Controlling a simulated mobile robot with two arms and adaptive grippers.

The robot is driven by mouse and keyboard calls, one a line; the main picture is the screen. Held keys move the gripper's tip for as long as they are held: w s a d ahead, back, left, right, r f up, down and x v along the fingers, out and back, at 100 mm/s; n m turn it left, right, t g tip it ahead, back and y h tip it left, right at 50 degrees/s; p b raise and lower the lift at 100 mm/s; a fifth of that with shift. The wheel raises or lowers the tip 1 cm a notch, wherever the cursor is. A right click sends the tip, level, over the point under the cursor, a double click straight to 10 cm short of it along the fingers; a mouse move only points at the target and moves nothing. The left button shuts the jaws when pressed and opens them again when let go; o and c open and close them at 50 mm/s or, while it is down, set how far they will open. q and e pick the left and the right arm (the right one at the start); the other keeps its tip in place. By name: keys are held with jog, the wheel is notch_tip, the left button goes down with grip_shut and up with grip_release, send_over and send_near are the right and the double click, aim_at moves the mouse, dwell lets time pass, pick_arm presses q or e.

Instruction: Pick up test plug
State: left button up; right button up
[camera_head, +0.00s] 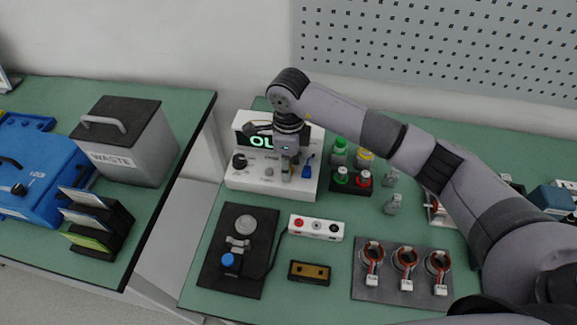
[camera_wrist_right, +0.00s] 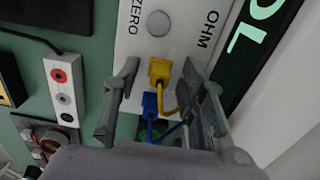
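The test plugs sit in the white meter box (camera_head: 243,181) with the lit green display. In the right wrist view a yellow plug (camera_wrist_right: 160,71) and a blue plug (camera_wrist_right: 150,104), each with a cable, stand side by side on its face. The blue plug (camera_head: 308,160) also shows in the head view. My right gripper (camera_head: 287,168) is over the front of the box. In the wrist view its fingers (camera_wrist_right: 163,85) are spread on either side of the yellow plug, with gaps between. My left gripper is not in view.
A white socket strip (camera_head: 316,228), a black fixture plate (camera_head: 210,264) and a plate with several copper-ringed stators (camera_head: 385,291) lie in front. Green and red capped bottles (camera_head: 351,181) stand right of the box. A waste bin (camera_head: 150,150) is on the left table.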

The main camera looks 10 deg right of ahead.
grip_shut()
dwell(0.3)
jog(key=shift+r, duration=0.1)
notch_tip(320, 180, up, 20)
jog(key=b, duration=0.2)
jog(key=shift+b, duration=0.3)
dwell(0.4)
jog(key=s+a+b, duration=0.2)
jog(key=s+a, duration=0.1)
jog(key=s, duration=2)
jog(key=shift+s, duration=0.35)
jog(key=shift+d, duration=0.1)
